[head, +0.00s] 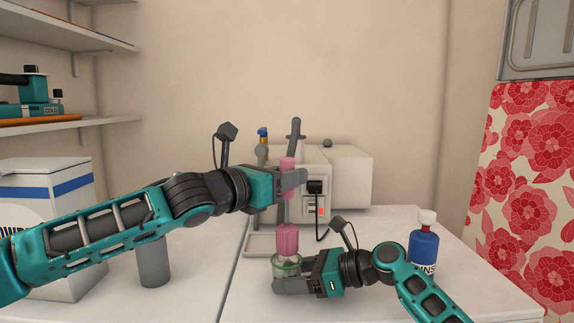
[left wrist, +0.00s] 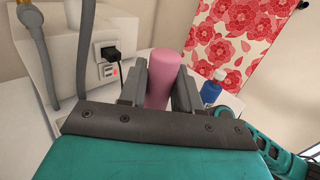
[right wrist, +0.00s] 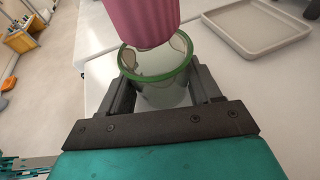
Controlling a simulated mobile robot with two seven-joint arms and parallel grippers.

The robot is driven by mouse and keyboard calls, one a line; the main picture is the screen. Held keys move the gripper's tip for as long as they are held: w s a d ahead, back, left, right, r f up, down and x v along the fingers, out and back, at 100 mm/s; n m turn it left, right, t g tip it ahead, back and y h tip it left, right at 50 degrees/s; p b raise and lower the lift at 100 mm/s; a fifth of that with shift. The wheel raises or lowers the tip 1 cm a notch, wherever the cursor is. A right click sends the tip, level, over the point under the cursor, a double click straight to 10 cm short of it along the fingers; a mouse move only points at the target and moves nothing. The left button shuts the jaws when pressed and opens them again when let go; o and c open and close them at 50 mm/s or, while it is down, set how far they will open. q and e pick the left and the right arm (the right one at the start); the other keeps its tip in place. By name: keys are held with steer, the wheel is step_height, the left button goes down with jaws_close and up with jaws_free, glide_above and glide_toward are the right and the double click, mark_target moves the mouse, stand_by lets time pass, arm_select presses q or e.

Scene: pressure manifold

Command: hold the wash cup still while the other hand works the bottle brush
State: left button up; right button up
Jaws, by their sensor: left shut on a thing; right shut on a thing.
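The bottle brush has a pink handle (head: 287,163) and a wider pink head (head: 287,240). My left gripper (head: 291,181) is shut on the handle, which also shows between its fingers in the left wrist view (left wrist: 163,78). The brush hangs upright over the wash cup (head: 286,269), a clear cup with a green rim. My right gripper (head: 284,284) is shut around the cup, low at the counter. In the right wrist view the brush head (right wrist: 142,18) is at the mouth of the cup (right wrist: 165,92); I cannot tell whether its lower end is inside.
A shallow tray (head: 258,252) lies behind and left of the cup. A pale machine (head: 345,180) with a plugged cable stands at the back. A grey cylinder (head: 153,262) and a white box (head: 70,180) stand at the left.

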mark_target(286, 213)
arm_select(q)
steer(key=shift+f, duration=3.05)
steer(key=shift+f, duration=0.5)
steer(key=shift+d, duration=0.1)
steer(key=shift+d, duration=0.3)
steer(key=shift+w+a, duration=0.2)
steer(key=shift+w, duration=0.1)
steer(key=shift+a, duration=0.15)
steer(key=shift+a, duration=0.35)
steer(key=shift+s+a+f, duration=0.1)
steer(key=shift+s, duration=0.1)
